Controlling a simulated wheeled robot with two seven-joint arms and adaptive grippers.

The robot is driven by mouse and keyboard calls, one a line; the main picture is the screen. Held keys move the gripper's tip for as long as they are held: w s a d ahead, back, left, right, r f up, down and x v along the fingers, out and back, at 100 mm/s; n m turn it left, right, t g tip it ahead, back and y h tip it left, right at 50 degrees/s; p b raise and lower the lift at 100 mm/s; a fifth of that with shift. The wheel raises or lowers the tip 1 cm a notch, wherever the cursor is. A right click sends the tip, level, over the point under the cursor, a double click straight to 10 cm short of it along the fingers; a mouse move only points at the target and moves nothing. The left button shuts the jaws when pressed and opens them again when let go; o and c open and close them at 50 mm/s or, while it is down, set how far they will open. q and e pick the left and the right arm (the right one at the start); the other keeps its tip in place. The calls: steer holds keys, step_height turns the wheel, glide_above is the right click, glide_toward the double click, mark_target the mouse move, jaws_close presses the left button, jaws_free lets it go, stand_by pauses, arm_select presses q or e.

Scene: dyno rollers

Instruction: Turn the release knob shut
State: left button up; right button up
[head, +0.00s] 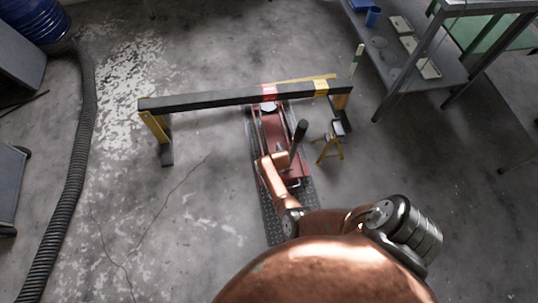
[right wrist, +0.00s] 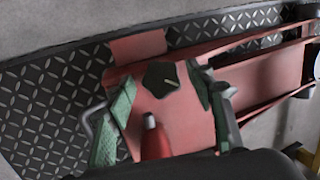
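The release knob (right wrist: 162,77) is a small dark, many-sided knob with a light mark, on the red body of a floor jack (right wrist: 143,98). In the right wrist view my right gripper (right wrist: 159,79) has its two green-padded fingers spread, one on each side of the knob. I see a gap on both sides, so it appears open and not closed on it. In the head view the jack (head: 273,128) lies on the floor, and my copper right arm covers its near end. The knob cannot be made out there. My left gripper is not in view.
A dark beam (head: 215,98) on yellow legs spans the jack. An upright black handle (head: 299,132) rises beside my arm. A yellow-legged stand (head: 330,142) is to the right. A red rod with a pale tip (right wrist: 152,138) stands near the knob. Patterned plate (right wrist: 50,105) lies below.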

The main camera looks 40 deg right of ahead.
steer(key=shift+w+r, duration=0.1)
steer(key=shift+r, duration=0.05)
step_height(320, 180, up, 10)
stand_by(0.6)
